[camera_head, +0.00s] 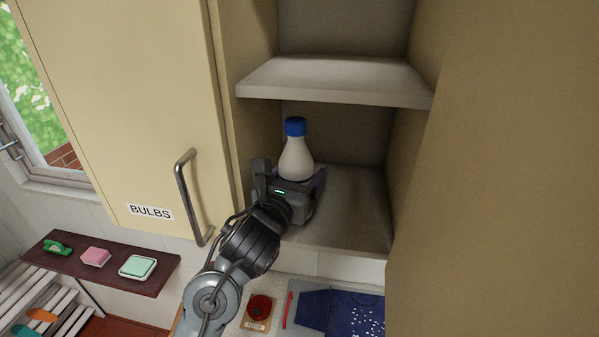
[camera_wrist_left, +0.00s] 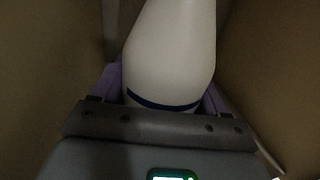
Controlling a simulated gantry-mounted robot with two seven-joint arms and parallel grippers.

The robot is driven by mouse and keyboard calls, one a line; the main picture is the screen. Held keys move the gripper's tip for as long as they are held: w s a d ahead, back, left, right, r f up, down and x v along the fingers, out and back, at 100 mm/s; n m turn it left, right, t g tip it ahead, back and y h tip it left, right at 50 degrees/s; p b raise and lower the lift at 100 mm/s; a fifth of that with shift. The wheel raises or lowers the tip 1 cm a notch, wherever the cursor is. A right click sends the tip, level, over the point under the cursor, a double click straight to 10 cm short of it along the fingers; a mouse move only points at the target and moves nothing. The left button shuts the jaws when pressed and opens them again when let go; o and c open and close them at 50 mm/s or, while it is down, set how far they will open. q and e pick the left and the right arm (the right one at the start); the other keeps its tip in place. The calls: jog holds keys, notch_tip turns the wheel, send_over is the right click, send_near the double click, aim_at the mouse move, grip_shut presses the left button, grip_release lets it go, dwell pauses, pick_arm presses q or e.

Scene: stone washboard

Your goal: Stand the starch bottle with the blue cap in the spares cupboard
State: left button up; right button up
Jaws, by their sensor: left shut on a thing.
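The white starch bottle (camera_head: 296,157) with the blue cap (camera_head: 295,126) is upright inside the open cupboard, over the lower shelf (camera_head: 350,215) and below the upper shelf (camera_head: 335,82). My left gripper (camera_head: 290,183) is shut on the bottle low down. In the left wrist view the bottle (camera_wrist_left: 172,55) stands between the purple finger pads, with a dark blue band near its lower part. The gripper hides the bottle's base, so I cannot tell whether it touches the shelf. My right gripper is not in view.
A closed cream door labelled BULBS (camera_head: 151,212) with a metal handle (camera_head: 188,197) is to the left. A cream panel (camera_head: 490,180) bounds the opening on the right. The lower shelf is bare right of the bottle. A small dark shelf (camera_head: 150,281) holds soaps below left.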

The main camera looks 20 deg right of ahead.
pick_arm(q)
jog(key=shift+f, duration=0.2)
jog(key=o, duration=0.9)
jog(key=shift+f, duration=0.15)
jog(key=shift+c, duration=0.2)
jog(key=shift+o, duration=0.9)
jog(key=shift+r, duration=0.25)
jog(key=shift+s+a+f, duration=0.1)
jog(key=shift+s+a, duration=0.2)
jog(key=b+v, duration=0.3)
jog(key=v, duration=0.8)
